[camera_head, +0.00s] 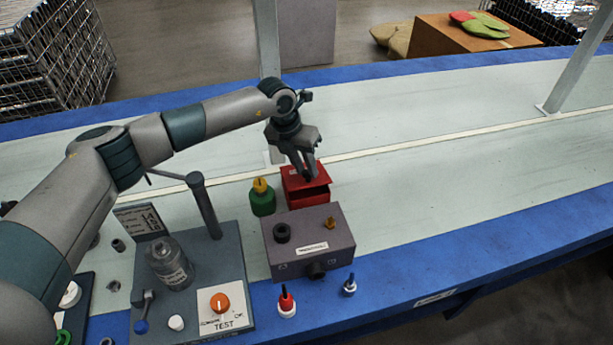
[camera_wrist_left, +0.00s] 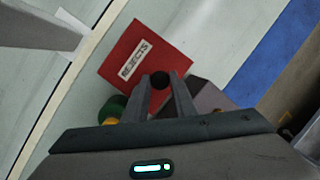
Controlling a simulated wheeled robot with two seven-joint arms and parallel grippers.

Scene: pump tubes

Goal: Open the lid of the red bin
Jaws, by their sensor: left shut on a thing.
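The red bin (camera_head: 308,201) stands on the pale bench behind a grey box. Its red lid (camera_head: 294,179) appears slightly raised at the front, with a dark gap under it. In the left wrist view the lid (camera_wrist_left: 165,48) carries a white label reading "REJECTS". My left gripper (camera_head: 308,176) points down at the lid's front edge. My right gripper is not in view.
A grey box (camera_head: 335,240) with knobs stands just in front of the bin. A green container with a yellow top (camera_head: 262,199) is close on the left. A test stand (camera_head: 222,262) is further left. The bench to the right is clear.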

